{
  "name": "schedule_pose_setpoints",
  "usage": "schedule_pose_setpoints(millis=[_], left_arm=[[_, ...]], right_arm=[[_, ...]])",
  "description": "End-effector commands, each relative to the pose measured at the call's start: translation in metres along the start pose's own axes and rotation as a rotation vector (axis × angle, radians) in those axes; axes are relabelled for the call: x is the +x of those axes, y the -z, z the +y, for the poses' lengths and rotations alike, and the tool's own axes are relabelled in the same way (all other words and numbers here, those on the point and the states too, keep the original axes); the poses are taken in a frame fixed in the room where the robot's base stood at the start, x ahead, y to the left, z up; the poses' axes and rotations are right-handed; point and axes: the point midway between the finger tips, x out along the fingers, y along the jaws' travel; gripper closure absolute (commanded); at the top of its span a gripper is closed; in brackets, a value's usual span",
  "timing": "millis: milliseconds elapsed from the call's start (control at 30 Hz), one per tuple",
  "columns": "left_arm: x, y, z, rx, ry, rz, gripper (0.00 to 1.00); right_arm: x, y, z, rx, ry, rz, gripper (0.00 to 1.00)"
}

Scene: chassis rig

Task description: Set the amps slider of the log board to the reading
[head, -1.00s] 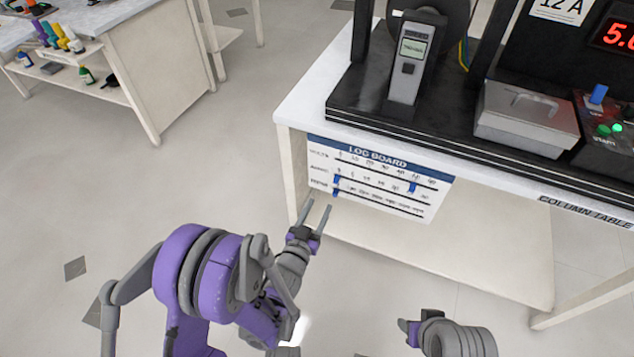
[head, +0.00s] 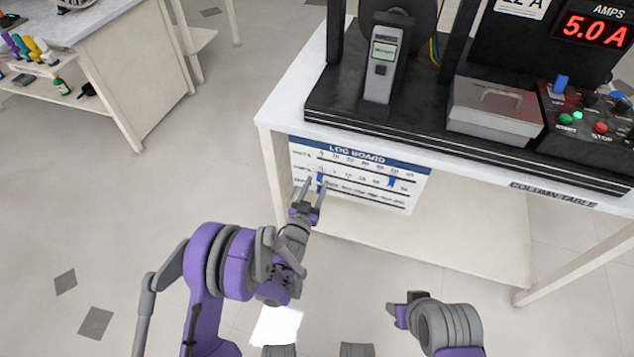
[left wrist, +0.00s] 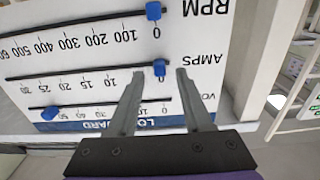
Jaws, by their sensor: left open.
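The log board (head: 410,200) hangs on the front of the column table and shows upside down in the left wrist view (left wrist: 205,30). Its blue amps slider (left wrist: 159,68) is at the 0 end of the middle track. The rpm slider (left wrist: 153,11) is also at 0, and the volts slider (left wrist: 49,113) is far along its track. The red amps display (head: 594,30) reads 5.0 A. My left gripper (head: 313,188) is open at the board, its fingertips (left wrist: 160,72) on either side of the amps slider, apart from it. My right gripper (head: 398,309) is low, its jaw state unclear.
The column table (head: 285,110) carries a grey handheld meter (head: 382,65), a grey lidded box (head: 495,105) and a control panel (head: 590,120) with lit buttons. Another bench (head: 130,80) with bottles stands at the left. The floor between is clear.

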Motion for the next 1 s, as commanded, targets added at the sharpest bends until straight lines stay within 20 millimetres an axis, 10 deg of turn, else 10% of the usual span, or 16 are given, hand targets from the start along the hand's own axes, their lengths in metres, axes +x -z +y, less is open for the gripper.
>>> schedule_pose_setpoints(millis=[433,733,1000], left_arm=[[0.0146,0.0006,0.0001,-0.001,0.000,0.000,0.50],[0.0143,0.0006,0.0001,-0.001,0.000,0.000,1.00],[0.0142,0.0006,0.0000,-0.001,0.000,0.000,1.00]], right_arm=[[0.0007,-0.0001,0.0000,0.000,0.000,0.000,0.50],[0.0008,-0.0001,0.0000,0.000,0.000,0.000,0.50],[0.0008,-0.0001,0.0000,0.000,0.000,0.000,0.50]])
